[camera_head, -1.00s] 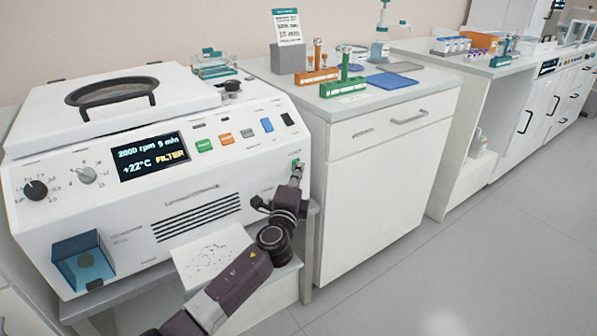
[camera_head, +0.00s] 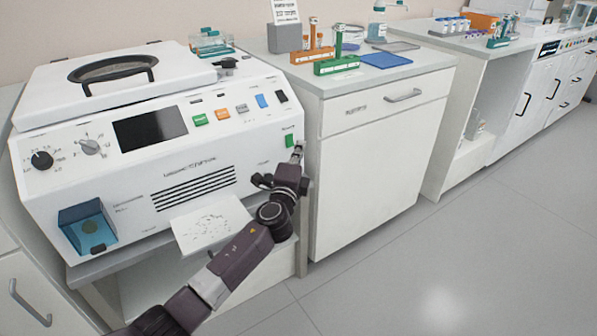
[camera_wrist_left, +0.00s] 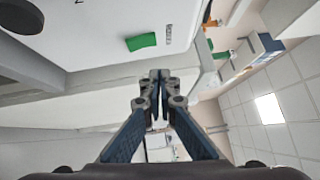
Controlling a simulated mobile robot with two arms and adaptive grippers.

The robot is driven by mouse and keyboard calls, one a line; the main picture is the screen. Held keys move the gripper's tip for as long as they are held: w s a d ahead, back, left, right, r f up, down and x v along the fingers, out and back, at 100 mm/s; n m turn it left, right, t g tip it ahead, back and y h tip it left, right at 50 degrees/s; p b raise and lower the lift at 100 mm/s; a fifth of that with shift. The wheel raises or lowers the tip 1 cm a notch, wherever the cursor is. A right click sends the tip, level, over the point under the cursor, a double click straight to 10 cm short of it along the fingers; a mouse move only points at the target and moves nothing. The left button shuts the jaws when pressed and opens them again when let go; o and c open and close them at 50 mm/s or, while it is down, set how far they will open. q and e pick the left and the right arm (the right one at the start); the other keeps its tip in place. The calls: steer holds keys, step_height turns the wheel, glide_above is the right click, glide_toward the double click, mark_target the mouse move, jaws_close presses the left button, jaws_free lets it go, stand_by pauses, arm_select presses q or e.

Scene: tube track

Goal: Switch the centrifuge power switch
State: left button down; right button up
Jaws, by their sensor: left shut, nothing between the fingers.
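The centrifuge (camera_head: 110,187) is a white box with a lid and black handle at the left of the head view. Its display (camera_head: 150,129) is dark. A green switch (camera_head: 289,140) sits at the lower right of its front panel. My left gripper (camera_head: 297,152) is just right of and below the switch, and appears apart from it. In the left wrist view, the green switch (camera_wrist_left: 141,41) shows above and left of the shut, empty fingertips (camera_wrist_left: 160,76). My right gripper is not in view.
Coloured buttons (camera_head: 222,114) line the upper panel. A white drawer cabinet (camera_head: 375,165) stands close to the right, holding tube racks (camera_head: 337,65) and a blue mat (camera_head: 386,60). The grey floor (camera_head: 480,240) in front is clear.

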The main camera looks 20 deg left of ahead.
arm_select(q)
steer(key=s+p, duration=0.1)
steer(key=s, duration=0.8)
steer(key=shift+s+d+r+p, duration=0.35)
steer(key=shift+d+p, duration=0.05)
steer(key=shift+d, duration=0.05)
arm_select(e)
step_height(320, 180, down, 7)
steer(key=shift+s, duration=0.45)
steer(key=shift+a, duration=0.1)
